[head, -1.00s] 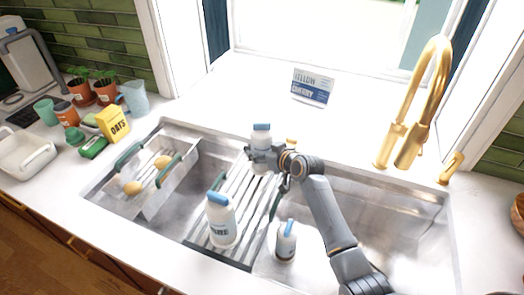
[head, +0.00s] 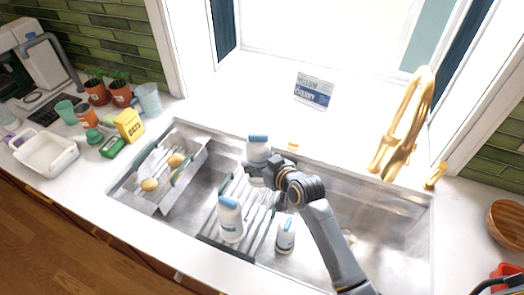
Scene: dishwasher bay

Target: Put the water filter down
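A white, blue-topped bottle-shaped thing (head: 258,149), which I take to be the water filter, stands upright at the back of the sink's rack. My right gripper (head: 258,173) is around its lower part and appears shut on it. The fingers hide its base, so I cannot tell whether it touches the rack. Two similar white containers with blue tops are nearby: a larger one (head: 230,222) on the front of the roll-up rack (head: 208,240), and a smaller one (head: 285,238) to its right. My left gripper is not in view.
A gold faucet (head: 420,115) rises at the back right. A sign (head: 313,90) stands behind the sink.

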